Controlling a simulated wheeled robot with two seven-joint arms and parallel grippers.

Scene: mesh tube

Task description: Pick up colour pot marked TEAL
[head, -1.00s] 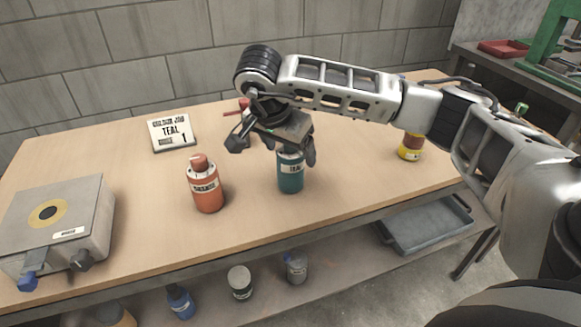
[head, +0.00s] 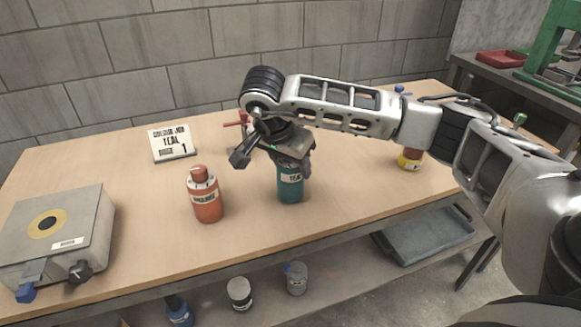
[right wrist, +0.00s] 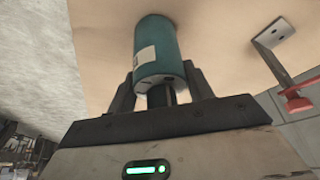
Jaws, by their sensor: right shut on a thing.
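The teal pot (head: 290,186) with a white TEAL label stands on the workbench, right of the orange-red pot (head: 207,200). My right gripper (head: 290,155) is over it from above and shut on its upper part. In the right wrist view the teal pot (right wrist: 157,50) sits between the two fingers (right wrist: 157,90), its end close to the palm. I cannot tell whether its base is still touching the bench. A white card (head: 171,142) reading TEAL 1 stands at the back of the bench. My left gripper is out of view.
A grey box (head: 60,235) with a yellow ring is at the bench's left end. A yellow-and-red pot (head: 410,158) stands right, under my arm. A red clamp shows in the right wrist view (right wrist: 297,101). Several pots and a grey tray (head: 425,238) are on the lower shelf.

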